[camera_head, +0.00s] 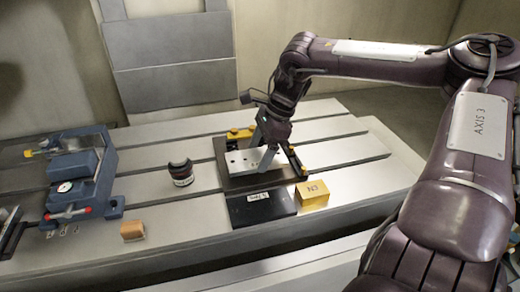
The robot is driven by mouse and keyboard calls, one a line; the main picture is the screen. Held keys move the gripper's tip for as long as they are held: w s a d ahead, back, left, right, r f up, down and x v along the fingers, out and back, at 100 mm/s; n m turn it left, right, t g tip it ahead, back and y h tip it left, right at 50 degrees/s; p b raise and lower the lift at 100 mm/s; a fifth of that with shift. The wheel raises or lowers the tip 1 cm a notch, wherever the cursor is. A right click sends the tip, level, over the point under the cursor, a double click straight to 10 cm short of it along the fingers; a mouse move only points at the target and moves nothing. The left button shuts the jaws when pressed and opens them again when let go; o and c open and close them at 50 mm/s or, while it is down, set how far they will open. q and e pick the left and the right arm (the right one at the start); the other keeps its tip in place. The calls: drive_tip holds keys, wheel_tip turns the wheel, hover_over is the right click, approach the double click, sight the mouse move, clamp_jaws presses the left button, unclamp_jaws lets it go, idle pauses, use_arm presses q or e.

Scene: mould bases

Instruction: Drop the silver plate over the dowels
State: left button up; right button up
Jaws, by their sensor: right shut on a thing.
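The silver plate (241,163), with small dark holes, shows over a dark mould base (222,150) on the slotted bench. My right gripper (268,157) comes down from above and is shut on the plate near its right part. The gripper hides some of the plate and base. I cannot make out the dowels, nor whether the plate touches the base or hangs just above it. My left gripper is not in view.
Yellow clamp pieces (240,133) stand at the base's back edge. In front lie a black labelled block (262,210) and a gold N3 block (312,194). A dark round part (181,173), an orange-brown block (132,230) and a blue vise (80,175) are left.

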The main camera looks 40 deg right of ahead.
drive_tip(key=shift+f, duration=0.45)
drive_tip(key=shift+f+b, duration=0.15)
drive_tip(key=shift+b, duration=0.2)
drive_tip(key=shift+f, duration=0.35)
drive_tip(key=shift+f, duration=0.15)
drive_tip(key=o, duration=1.4)
drive_tip(key=v, duration=0.7)
drive_tip(key=shift+s+d+r+b, duration=0.1)
drive_tip(key=shift+r+b, duration=0.25)
drive_tip(key=shift+b, duration=0.05)
